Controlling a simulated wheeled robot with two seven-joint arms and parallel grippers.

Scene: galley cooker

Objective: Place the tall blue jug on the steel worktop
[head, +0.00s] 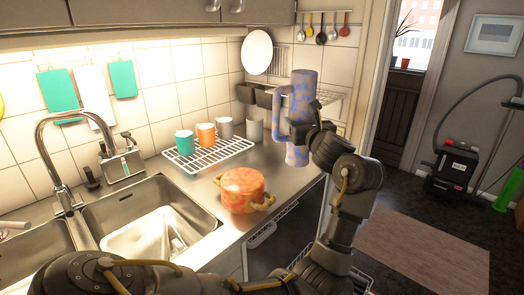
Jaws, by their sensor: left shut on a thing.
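The tall blue jug (303,88), mottled blue and lilac with a long side handle, is upright in my left gripper (308,133). The jug's handle points left. The jug appears raised near the right edge of the steel worktop (272,170); I cannot tell the exact gap below its base. My right gripper is not in view.
An orange pot (242,189) with yellow handles stands on the worktop near the front edge. A white wire rack (210,156) holds several cups. The sink (150,205) is at left. Below the worktop is an open appliance (285,235).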

